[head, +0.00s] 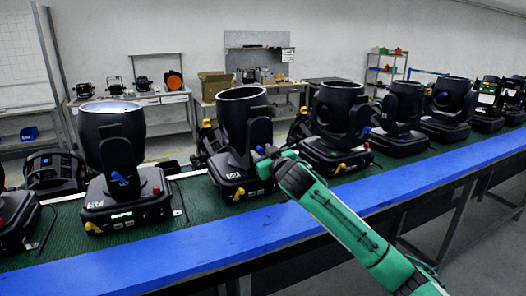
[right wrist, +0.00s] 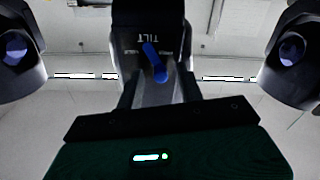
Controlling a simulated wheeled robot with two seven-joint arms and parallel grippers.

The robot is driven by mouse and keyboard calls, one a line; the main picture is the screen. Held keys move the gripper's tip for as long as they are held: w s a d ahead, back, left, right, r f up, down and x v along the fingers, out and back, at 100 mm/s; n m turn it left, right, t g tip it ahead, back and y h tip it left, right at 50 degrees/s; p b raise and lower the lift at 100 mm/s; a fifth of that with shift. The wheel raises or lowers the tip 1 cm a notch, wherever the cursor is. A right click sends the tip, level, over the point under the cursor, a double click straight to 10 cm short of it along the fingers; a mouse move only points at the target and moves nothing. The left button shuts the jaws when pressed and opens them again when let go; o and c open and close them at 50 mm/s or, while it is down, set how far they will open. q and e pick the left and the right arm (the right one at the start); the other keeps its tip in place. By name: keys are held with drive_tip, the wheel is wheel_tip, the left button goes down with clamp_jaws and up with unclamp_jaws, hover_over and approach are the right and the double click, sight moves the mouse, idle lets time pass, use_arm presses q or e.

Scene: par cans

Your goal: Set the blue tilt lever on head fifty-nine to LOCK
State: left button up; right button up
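Several black moving heads stand in a row; their number labels are too small to read. My right gripper (head: 263,163) is at the yoke of one head (head: 241,110), second large one from the left. The blue tilt lever (right wrist: 155,62) shows in the middle of that view, on a black yoke arm, below an upside-down "TILT" mark. The lever slants from upper left to lower right; the small position words beside it are unreadable. My left gripper is out of view.
The heads stand on a green belt (head: 70,238) with a blue front rail (head: 190,248). Neighbouring heads (head: 115,140) and (head: 340,115) stand close on both sides. Workbenches with a cardboard box (head: 214,86) are at the back wall. Open floor lies at the lower right.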

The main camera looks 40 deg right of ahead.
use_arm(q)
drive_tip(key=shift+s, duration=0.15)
use_arm(e)
drive_tip(key=shift+w, duration=0.1)
clamp_jaws()
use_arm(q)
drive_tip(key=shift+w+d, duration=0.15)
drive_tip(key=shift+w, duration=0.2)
